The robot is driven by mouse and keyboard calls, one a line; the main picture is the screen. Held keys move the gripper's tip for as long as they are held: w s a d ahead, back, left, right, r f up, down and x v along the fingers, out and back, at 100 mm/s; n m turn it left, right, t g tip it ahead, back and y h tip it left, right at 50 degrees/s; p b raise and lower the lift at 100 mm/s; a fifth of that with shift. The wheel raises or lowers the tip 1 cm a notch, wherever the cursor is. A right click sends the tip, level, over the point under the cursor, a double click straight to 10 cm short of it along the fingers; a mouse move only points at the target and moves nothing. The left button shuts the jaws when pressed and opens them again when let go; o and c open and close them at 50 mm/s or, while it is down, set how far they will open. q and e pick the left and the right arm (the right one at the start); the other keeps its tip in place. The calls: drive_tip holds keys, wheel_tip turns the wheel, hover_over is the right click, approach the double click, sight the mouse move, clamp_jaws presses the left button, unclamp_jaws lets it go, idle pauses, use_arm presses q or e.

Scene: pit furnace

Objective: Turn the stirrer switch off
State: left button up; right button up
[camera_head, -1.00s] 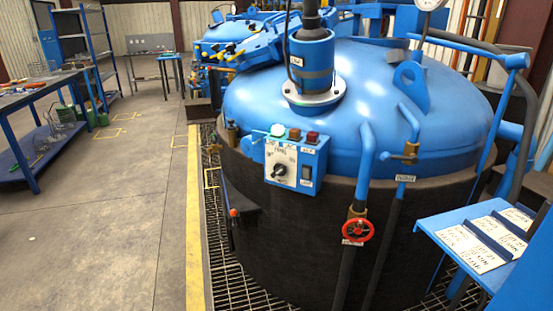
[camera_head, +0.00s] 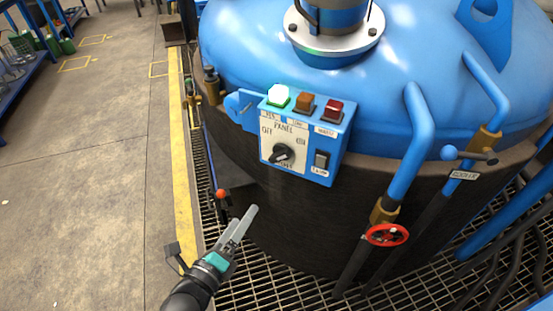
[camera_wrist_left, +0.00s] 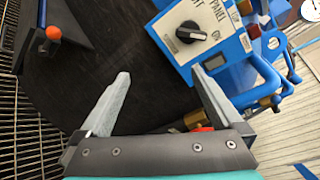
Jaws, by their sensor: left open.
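A blue control panel (camera_head: 335,158) is fixed on the side of the big blue furnace. Its white plate carries a black rotary knob (camera_head: 282,153) with OFF and ON marks. A small black rocker switch (camera_head: 321,160) sits to the right of the knob; its label is too small to read. My left gripper (camera_head: 245,222) is open and empty, below and left of the panel, touching nothing. In the left wrist view the open jaws (camera_wrist_left: 160,76) lie below the panel, with the knob (camera_wrist_left: 190,32) beyond and to the right. My right gripper is not visible.
A red valve wheel (camera_head: 387,235) and blue pipes stand at right. A dark bracket with an orange tip (camera_head: 221,193) juts out left of the gripper.

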sight(277, 159)
use_arm(q)
wheel_tip(277, 159, up, 5)
drive_tip(key=w+d+m+t+h, duration=0.1)
drive_tip(key=d+m, duration=0.1)
drive_tip(key=m, duration=0.1)
drive_tip(key=b+x, duration=0.1)
drive_tip(key=x, duration=1.2)
drive_tip(key=shift+w+d+b, duration=0.15)
drive_tip(key=shift+w+b, duration=0.1)
drive_tip(key=shift+b, duration=0.15)
drive_tip(key=shift+w+d, duration=0.15)
drive_tip(key=shift+w, duration=0.15)
drive_tip(key=shift+r, duration=0.1)
drive_tip(key=c, duration=1.2)
drive_tip(key=shift+o, duration=0.2)
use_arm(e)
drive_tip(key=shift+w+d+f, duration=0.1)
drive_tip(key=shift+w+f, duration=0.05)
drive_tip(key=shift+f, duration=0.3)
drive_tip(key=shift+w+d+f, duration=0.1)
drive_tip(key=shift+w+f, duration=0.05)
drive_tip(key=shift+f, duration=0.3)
